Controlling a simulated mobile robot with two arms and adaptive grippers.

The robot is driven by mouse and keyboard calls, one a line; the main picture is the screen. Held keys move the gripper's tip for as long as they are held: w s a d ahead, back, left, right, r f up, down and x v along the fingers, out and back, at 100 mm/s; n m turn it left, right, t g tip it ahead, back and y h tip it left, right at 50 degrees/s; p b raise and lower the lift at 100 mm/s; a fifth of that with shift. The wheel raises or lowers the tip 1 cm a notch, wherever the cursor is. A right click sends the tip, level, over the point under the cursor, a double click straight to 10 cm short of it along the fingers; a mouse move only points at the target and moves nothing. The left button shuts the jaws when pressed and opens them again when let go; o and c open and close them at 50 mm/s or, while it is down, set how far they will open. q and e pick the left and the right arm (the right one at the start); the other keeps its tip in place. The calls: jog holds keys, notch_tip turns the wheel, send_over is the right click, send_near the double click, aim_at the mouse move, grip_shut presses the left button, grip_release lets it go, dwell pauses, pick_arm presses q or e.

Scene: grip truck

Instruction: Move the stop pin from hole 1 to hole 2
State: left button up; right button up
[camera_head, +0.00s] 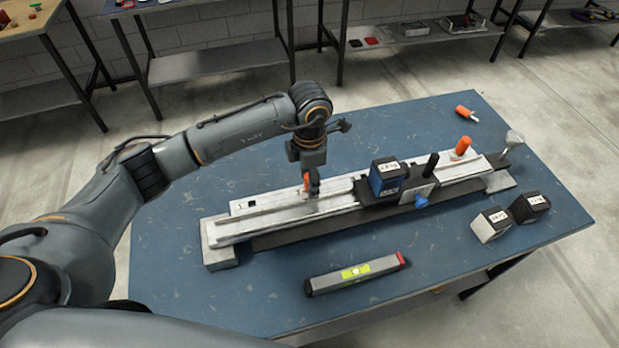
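A long pale rail (265,222) on a dark base lies across the blue table, with small number marks along its back strip. My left gripper (312,188) points down over the left-middle part of the rail. An orange-red piece, likely the stop pin (307,183), shows at its fingers. The fingers hide part of it, and I cannot tell whether they are closed on it or whether it sits in a hole. The holes are too small to make out. Another orange piece (462,146) stands at the rail's right part. My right gripper is not in view.
A carriage (418,188) with a blue block (388,178) and black knob sits on the rail. A spirit level (355,273) lies in front. Two small blocks (490,224) (529,207) stand at right. An orange-handled piece (466,113) lies at the back. The table's front left is clear.

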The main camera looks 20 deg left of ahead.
pick_arm(q)
notch_tip(320, 180, up, 12)
dwell(0.7)
dwell(0.4)
